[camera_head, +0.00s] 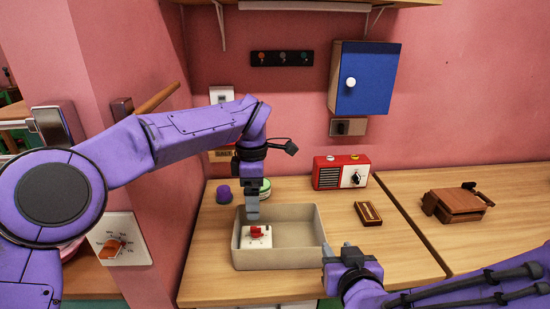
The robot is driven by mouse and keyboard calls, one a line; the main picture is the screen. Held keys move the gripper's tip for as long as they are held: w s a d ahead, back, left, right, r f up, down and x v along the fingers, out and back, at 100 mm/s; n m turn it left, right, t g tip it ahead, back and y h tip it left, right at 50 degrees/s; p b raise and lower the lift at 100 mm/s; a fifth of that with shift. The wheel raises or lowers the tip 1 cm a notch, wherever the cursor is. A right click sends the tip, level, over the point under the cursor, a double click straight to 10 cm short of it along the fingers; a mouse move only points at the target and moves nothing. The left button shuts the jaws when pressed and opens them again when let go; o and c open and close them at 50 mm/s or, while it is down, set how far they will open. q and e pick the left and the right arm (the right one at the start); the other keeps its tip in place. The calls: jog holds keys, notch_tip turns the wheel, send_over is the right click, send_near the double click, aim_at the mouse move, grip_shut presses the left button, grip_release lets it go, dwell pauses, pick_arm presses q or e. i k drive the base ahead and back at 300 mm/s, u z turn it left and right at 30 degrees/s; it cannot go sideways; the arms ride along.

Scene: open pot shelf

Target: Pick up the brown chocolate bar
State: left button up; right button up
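A small dark brown bar with a lighter strip along it, which looks like the chocolate bar (368,213), lies on the wooden counter right of the beige tray. My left gripper (252,213) points down over the left part of the tray, above a white block with a red top (257,237). It is seen side-on, so its finger gap is hidden. My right gripper (337,250) is at the tray's front right corner, in front of and left of the bar. Its grey fingertips look apart, with nothing between them. Neither gripper touches the bar.
The beige tray (283,265) stands mid-counter. A red radio (328,172) is behind the bar. A brown wooden object (455,204) sits on the right counter. A purple object (223,194) is left of the tray. A blue-doored cabinet (372,80) hangs above. Counter around the bar is clear.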

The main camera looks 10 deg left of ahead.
aim_at(369, 217)
jog(key=k, duration=0.95)
